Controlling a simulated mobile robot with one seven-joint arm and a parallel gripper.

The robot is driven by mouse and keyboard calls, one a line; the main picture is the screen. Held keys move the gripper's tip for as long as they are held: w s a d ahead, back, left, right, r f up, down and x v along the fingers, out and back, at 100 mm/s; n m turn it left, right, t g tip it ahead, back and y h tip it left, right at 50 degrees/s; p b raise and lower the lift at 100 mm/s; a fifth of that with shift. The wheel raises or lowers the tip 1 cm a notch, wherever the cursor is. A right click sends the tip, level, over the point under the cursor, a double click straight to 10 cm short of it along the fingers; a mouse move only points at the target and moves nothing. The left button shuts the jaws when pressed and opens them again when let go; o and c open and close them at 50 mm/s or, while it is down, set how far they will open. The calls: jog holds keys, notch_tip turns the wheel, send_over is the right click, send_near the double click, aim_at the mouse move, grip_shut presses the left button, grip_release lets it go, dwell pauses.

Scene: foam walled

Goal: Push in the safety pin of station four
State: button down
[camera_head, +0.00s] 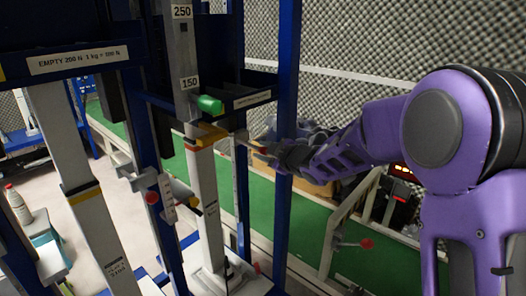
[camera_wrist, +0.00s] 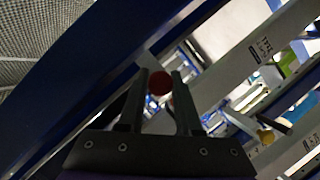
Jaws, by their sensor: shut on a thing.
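A safety pin with a round red knob (camera_wrist: 160,83) shows in the wrist view between the two dark fingers of my gripper (camera_wrist: 161,92). My gripper is shut on this knob. In the head view my gripper (camera_head: 263,149) is at the pale column (camera_head: 203,190), just right of its yellow band (camera_head: 206,137). The pin's shaft is mostly hidden, so I cannot tell how deep it sits. No station number is readable.
A blue upright (camera_head: 287,90) stands close to my gripper. A green cylinder (camera_head: 210,104) sticks out above the yellow band. A second column (camera_head: 88,200) stands left, with a red knob (camera_head: 152,198) between the columns. Green floor (camera_head: 310,226) lies behind.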

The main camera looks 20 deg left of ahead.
aim_at(253, 146)
jog(key=a, duration=0.1)
jog(key=w+a, duration=0.1)
jog(key=a, duration=0.1)
jog(key=shift+w+a, duration=0.3)
jog(key=shift+a, duration=0.1)
jog(key=shift+a+r, duration=0.1)
jog(key=c, duration=0.6)
grip_release()
jog(key=shift+a, duration=0.1)
jog(key=p+v, duration=0.1)
jog(key=v, duration=1.6)
